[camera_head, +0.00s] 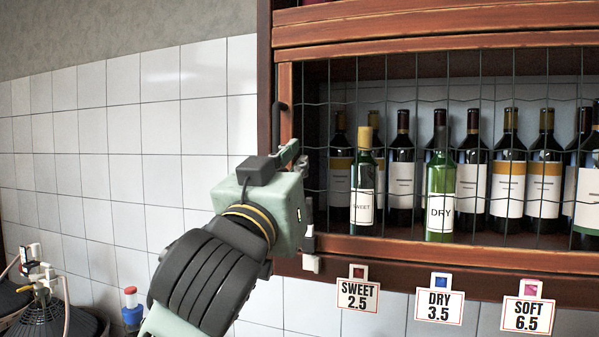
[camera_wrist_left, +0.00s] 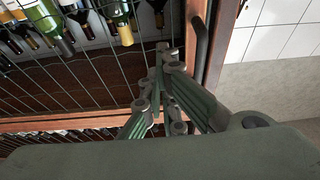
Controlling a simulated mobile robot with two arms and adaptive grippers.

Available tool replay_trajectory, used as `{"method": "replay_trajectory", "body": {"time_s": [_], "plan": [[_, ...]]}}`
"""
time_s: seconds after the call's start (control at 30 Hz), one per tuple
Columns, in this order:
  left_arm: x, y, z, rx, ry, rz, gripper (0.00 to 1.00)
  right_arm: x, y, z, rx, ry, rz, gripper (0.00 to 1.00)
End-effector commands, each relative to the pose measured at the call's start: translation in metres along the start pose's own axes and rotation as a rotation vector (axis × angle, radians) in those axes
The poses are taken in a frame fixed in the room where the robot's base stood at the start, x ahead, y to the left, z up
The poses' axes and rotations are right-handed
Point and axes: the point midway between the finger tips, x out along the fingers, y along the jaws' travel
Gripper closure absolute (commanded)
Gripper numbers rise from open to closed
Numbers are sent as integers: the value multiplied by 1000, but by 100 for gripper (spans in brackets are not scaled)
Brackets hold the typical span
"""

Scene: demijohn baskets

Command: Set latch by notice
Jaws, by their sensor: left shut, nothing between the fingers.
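A wine cabinet has a wire-mesh door (camera_head: 420,91) in a reddish wood frame. A dark vertical handle (camera_head: 277,121) is on the frame's left side; it also shows in the wrist view (camera_wrist_left: 201,42). I cannot clearly make out a latch. Three notices hang along the lower edge: SWEET 2.5 (camera_head: 357,297), DRY 3.5 (camera_head: 439,307) and SOFT 6.5 (camera_head: 528,316). My left gripper (camera_head: 291,152) is shut and empty at the door's left edge, just below the handle. In the wrist view its fingers (camera_wrist_left: 163,55) point toward the mesh beside the handle. Contact cannot be told.
Behind the mesh stand several wine bottles, including green ones labelled SWEET (camera_head: 363,198) and DRY (camera_head: 440,197). A small white piece (camera_head: 311,263) is under the frame, below my gripper. Demijohns in baskets (camera_head: 48,318) stand lower left. The tiled wall (camera_head: 120,130) left of the cabinet is clear.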

Motion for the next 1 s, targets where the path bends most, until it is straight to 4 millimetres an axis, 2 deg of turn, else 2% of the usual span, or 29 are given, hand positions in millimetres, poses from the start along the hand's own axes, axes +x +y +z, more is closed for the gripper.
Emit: {"method": "replay_trajectory", "body": {"time_s": [0.03,0.1,0.2,0.37,0.83,1.0], "plan": [[14,-1,-5,2,-4,-3,100,-12,0,-1,0,0,0,37],[22,-1,1,1,-4,-2,100,-17,0,-2,0,0,0,37],[14,-1,18,0,-4,-2,100,-21,1,-2,-1,-1,1,37],[8,-1,33,0,-2,-2,100,-25,2,-2,-1,-1,2,37],[5,0,39,0,0,-1,100,-25,4,-1,-3,-2,4,37],[0,0,54,-3,-2,-1,100,-13,5,0,-4,-2,5,37]]}}
